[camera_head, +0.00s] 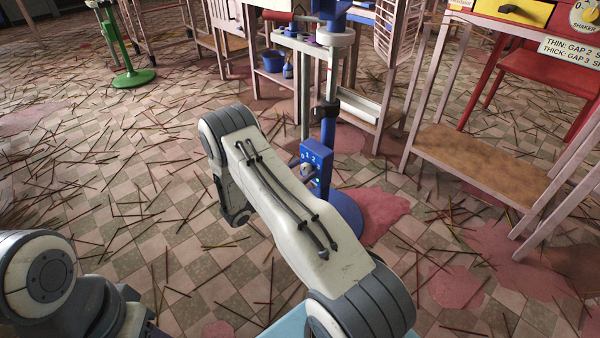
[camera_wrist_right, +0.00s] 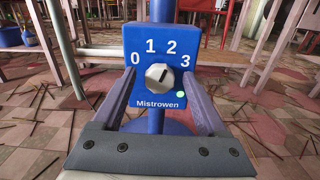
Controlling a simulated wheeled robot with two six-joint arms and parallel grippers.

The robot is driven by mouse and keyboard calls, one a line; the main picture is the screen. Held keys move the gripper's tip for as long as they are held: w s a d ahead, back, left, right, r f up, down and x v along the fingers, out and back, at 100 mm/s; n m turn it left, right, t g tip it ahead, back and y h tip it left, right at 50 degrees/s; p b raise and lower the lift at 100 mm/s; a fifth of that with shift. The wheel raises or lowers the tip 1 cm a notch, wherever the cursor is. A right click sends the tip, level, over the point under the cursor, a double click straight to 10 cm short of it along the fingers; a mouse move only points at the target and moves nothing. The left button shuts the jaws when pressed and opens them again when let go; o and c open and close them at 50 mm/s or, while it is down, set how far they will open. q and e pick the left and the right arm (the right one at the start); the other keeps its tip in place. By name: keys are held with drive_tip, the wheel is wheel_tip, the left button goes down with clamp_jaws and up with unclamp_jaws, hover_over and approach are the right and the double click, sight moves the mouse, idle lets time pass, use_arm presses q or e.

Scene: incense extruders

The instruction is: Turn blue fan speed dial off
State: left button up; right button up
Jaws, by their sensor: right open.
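The blue fan's control box (camera_wrist_right: 160,50) faces the right wrist camera, marked 0, 1, 2, 3 and "Mistrowen". Its silver speed dial (camera_wrist_right: 158,76) sits in the middle, with a dark line on its face; I cannot tell for sure which number it points at. A small green light glows below the 3. My right gripper (camera_wrist_right: 160,88) is open, its fingers on either side of the dial; contact cannot be made out. In the head view the box (camera_head: 318,158) is partly hidden behind my right arm. My left gripper is out of view.
The fan's blue round base (camera_head: 345,212) stands on a tiled floor littered with thin sticks and pink patches. A wooden rack with a brown shelf (camera_head: 480,165) is at right. A green stand (camera_head: 133,78) is at far left. A blue bucket (camera_head: 273,62) stands behind.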

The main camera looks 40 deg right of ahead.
clamp_jaws()
drive_tip(key=shift+r+n+p, duration=0.15)
drive_tip(key=shift+n+p, duration=1.45)
drive_tip(key=shift+p, duration=0.15)
drive_tip(key=n+p, duration=0.2)
drive_tip(key=n, duration=0.1)
drive_tip(key=shift+w+n, duration=0.1)
drive_tip(key=shift+n, duration=0.2)
drive_tip(key=n+p, duration=0.2)
drive_tip(key=n, duration=0.2)
drive_tip(key=shift+f, duration=0.2)
drive_tip(key=n+p, duration=0.1)
drive_tip(key=n, duration=0.4)
drive_tip(key=shift+w+f, duration=0.1)
drive_tip(key=shift+f, duration=0.05)
drive_tip(key=shift+n, duration=0.3)
unclamp_jaws()
